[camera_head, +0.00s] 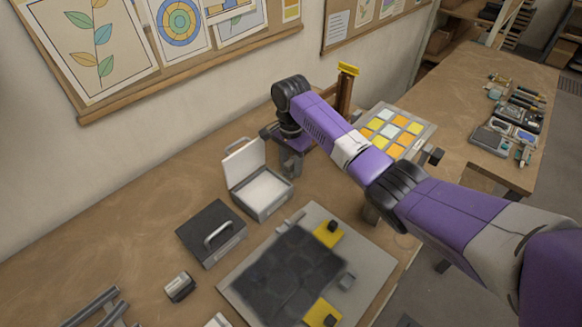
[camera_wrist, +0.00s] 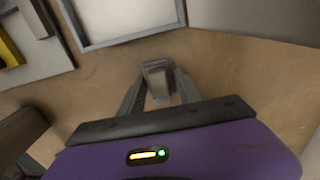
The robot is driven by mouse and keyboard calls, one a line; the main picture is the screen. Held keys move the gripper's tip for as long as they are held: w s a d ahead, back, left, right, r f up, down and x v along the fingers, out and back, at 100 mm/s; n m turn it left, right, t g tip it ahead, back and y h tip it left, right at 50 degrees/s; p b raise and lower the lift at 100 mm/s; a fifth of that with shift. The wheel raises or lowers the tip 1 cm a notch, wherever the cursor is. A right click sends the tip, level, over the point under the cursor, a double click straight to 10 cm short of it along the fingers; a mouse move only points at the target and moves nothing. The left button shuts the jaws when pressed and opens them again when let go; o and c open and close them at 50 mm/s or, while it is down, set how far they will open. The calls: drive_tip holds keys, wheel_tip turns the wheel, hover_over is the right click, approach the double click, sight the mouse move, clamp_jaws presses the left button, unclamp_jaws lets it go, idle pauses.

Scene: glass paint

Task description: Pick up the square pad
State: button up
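In the head view my gripper (camera_head: 289,165) points down at the wooden table (camera_head: 130,215), just behind and right of an open case with a white inside (camera_head: 264,189). The block is not clear there.
A dark case with a handle (camera_head: 211,233) and a small block (camera_head: 180,287) lie left of the gripper. A grey board (camera_head: 372,262) with a dark panel and yellow clamps is in front. A tray of coloured squares (camera_head: 421,127) stands right, behind my arm.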

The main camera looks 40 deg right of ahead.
sight(291, 161)
clamp_jaws()
drive_tip(key=shift+r, duration=0.15)
wheel_tip(291, 161, up, 20)
drive_tip(key=p, duration=0.4)
